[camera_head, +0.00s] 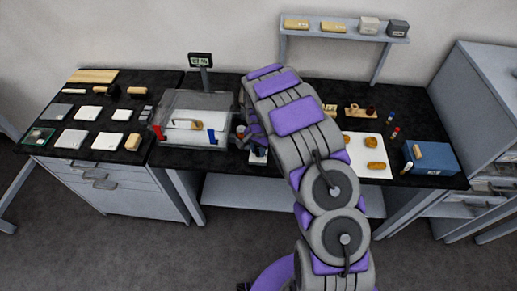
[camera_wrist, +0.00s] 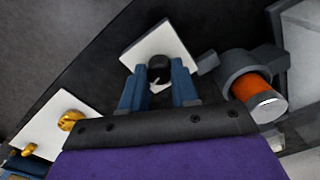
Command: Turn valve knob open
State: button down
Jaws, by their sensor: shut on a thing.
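The valve knob (camera_wrist: 158,68) is a small black round knob with a pale mark on its top. It stands over a white square plate (camera_wrist: 142,46) in the wrist view. My gripper (camera_wrist: 159,86) has its two blue fingers on either side of the knob and is shut on it. In the head view my gripper (camera_head: 252,140) is at the right side of the clear chamber (camera_head: 172,103), and my arm hides most of the knob there.
An orange cylinder (camera_wrist: 247,87) in a grey holder is close right of my gripper in the wrist view. The chamber contains a pale slab, with a display (camera_head: 200,59) behind. A white sheet (camera_head: 366,155) with golden pieces and a blue box (camera_head: 431,158) lie right.

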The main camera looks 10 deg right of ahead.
aim_at(258, 150)
jog(key=shift+w+m, duration=0.1)
jog(key=shift+m, duration=1.8)
jog(key=c, duration=0.8)
grip_release()
jog(key=shift+a, duration=0.1)
jog(key=shift+c, duration=0.2)
notch_tip(258, 150, up, 17)
jog(key=p, duration=0.1)
jog(key=shift+r, duration=0.2)
